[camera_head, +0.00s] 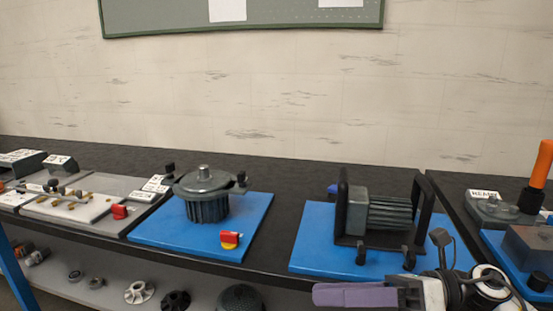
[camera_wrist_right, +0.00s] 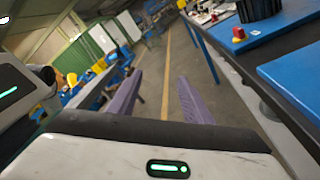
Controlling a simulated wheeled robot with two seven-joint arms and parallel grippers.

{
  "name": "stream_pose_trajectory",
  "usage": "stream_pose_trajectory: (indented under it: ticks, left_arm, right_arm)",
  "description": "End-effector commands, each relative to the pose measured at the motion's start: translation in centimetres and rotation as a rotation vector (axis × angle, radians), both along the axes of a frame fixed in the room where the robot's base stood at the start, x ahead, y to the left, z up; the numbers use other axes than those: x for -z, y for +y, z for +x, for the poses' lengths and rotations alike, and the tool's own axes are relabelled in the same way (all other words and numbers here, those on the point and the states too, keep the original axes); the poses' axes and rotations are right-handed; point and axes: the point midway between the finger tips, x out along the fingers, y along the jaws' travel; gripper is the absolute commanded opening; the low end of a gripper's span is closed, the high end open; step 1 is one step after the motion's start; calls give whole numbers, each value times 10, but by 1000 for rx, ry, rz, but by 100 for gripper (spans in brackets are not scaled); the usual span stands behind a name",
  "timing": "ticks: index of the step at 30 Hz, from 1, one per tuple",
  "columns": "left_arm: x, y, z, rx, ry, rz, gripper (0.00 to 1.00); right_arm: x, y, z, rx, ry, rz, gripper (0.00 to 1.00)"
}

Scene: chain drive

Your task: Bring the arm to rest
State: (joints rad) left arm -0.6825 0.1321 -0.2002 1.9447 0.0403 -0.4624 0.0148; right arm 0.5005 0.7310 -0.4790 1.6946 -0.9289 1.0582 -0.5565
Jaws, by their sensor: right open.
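My right gripper (camera_head: 345,294) shows at the lower right of the head view, in front of the table's front edge. Its purple finger points left, and the white and black wrist is behind it to the right. In the right wrist view the two purple fingers of the gripper (camera_wrist_right: 160,85) are spread apart with nothing between them, over the open floor (camera_wrist_right: 163,60). It is open and empty. My left gripper is in neither view.
The black table (camera_head: 305,178) holds a blue plate (camera_head: 150,231) with a round grey motor (camera_head: 206,203) and a red-yellow switch (camera_head: 230,239). A second blue plate (camera_head: 312,250) carries a framed motor (camera_head: 385,213), close behind my right gripper. A shelf (camera_head: 60,272) with loose parts lies below.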

Motion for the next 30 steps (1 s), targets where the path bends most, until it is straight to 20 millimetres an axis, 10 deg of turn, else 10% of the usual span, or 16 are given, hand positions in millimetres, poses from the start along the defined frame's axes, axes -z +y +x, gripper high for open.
stream_pose_trajectory:
  ticks: [5,11,21,30]
  left_arm:
    - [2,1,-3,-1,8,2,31]
    - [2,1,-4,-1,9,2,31]
    - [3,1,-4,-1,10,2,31]
    - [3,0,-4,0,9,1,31]
  right_arm:
    - [18,14,17,282,509,496,45]
    - [121,-30,25,683,1175,956,45]
    - [322,-72,-100,1289,2037,1394,45]
    - [372,-69,-175,1509,2300,1495,45]
